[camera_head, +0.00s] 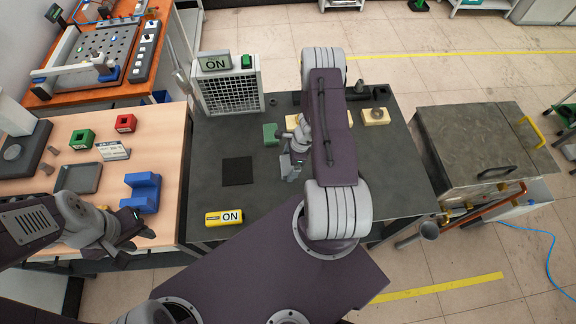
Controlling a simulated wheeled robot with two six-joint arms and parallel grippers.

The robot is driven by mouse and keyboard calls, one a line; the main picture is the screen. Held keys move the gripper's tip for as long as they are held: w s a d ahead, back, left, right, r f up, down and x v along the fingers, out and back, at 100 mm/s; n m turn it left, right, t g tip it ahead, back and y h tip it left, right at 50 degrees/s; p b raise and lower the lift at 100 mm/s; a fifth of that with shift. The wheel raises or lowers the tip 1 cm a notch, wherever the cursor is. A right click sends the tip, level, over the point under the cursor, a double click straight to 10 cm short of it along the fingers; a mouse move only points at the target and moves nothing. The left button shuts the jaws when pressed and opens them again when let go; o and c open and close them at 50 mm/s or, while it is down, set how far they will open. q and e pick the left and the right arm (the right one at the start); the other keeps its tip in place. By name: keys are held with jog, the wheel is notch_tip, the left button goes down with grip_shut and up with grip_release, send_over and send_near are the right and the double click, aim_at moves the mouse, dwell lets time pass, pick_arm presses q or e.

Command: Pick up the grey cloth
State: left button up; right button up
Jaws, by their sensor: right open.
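A flat, dark grey to black square (237,171) lies on the dark tabletop, left of my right gripper; it may be the grey cloth, but I cannot tell its material. No other cloth is clearly visible. My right gripper (290,166) is open over the middle of the dark table, to the right of the square and apart from it. My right arm hides part of the table. My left gripper (135,228) is at the right edge of the wooden table, below the blue block; its jaw state is unclear.
A blue block (141,193) and grey tray (78,178) stand on the wooden table. A metal cabinet (465,140) stands right.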

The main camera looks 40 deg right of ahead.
jog(key=shift+w, duration=0.1)
jog(key=shift+s+r, duration=0.1)
jog(key=shift+s, duration=0.15)
jog(key=c, duration=1.1)
jog(key=shift+w, duration=0.1)
jog(key=shift+d+r, duration=0.1)
jog(key=shift+r, duration=0.05)
jog(key=r, duration=0.2)
jog(key=w+r, duration=0.1)
jog(key=r, duration=0.1)
jog(key=shift+d+r, duration=0.1)
jog(key=shift+r, duration=0.3)
jog(key=w, duration=0.1)
jog(key=w+r, duration=0.1)
jog(key=w+r+p, duration=0.1)
jog(key=shift+w+d, duration=0.35)
jog(key=shift+d, duration=0.05)
jog(key=w+d+r+b, duration=0.1)
jog(key=w+r, duration=0.3)
jog(key=w, duration=0.2)
jog(key=shift+w+d+b, duration=0.25)
jog(key=shift+w+b, duration=0.05)
jog(key=shift+b, duration=0.1)
